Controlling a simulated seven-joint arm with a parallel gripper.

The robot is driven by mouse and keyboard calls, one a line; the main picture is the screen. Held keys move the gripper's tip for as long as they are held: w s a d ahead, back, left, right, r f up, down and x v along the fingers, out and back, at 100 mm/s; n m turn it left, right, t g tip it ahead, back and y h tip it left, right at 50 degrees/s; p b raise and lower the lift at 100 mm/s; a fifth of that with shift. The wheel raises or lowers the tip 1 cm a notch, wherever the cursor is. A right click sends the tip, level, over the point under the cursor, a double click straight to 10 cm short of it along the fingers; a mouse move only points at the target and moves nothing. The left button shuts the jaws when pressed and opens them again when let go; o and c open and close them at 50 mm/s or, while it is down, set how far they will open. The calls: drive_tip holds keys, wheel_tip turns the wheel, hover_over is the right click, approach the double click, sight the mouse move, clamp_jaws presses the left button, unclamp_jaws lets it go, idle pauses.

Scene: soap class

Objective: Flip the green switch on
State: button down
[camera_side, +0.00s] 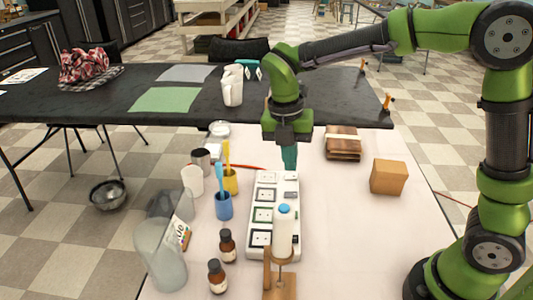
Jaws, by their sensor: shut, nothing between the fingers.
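My gripper (289,165) points down at the strip's far end. Its dark green fingers are shut and empty. I cannot tell whether the tips touch the strip.
Left of the strip stand a blue cup (223,206), a yellow cup (230,184), brown bottles (227,245) and a clear jar (160,255). A wooden stand (280,282) is in front. A cardboard box (388,177) sits right, with clear table around it.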

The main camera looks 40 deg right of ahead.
sight(297, 214)
drive_tip(key=shift+s+d+r+n, duration=0.1)
drive_tip(key=shift+s+n, duration=0.05)
drive_tip(key=shift+n, duration=0.85)
drive_tip(key=f, duration=0.9)
drive_tip(key=s+d+f, duration=0.1)
drive_tip(key=f, duration=0.4)
drive_tip(key=shift+s+d, duration=0.1)
drive_tip(key=shift+d+f, duration=0.1)
drive_tip(key=shift+f, duration=0.05)
drive_tip(key=shift+w+a+r, duration=0.2)
drive_tip(key=shift+w+a, duration=0.35)
drive_tip(key=shift+a, duration=0.1)
drive_tip(key=shift+r, duration=0.1)
